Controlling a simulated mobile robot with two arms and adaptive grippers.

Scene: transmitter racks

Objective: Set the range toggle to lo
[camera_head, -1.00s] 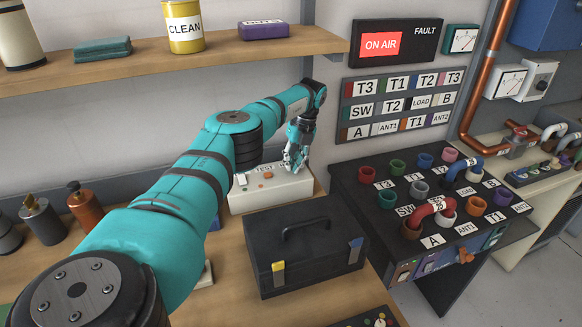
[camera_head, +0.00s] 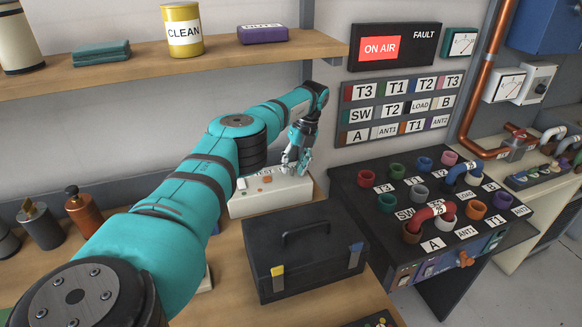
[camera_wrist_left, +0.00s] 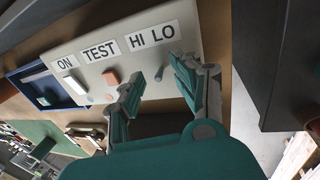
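The pale test box (camera_head: 247,203) sits on the wooden bench against the wall. In the left wrist view its face (camera_wrist_left: 90,58) carries the labels ON, TEST, HI and LO. The range toggle (camera_wrist_left: 159,74) is a small grey lever below the HI LO labels; which side it leans to is hard to tell. My left gripper (camera_wrist_left: 152,77) is open, with one finger on each side of the toggle and no clear contact. In the head view my left gripper (camera_head: 291,164) is over the right part of the box and hides the toggle. My right gripper is not in view.
A black toolbox (camera_head: 303,253) stands in front of the box. A shelf (camera_head: 220,53) runs above on the left. A panel with coloured sockets (camera_head: 400,222) stands to the right. In the wrist view, an orange button (camera_wrist_left: 111,77) sits under TEST.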

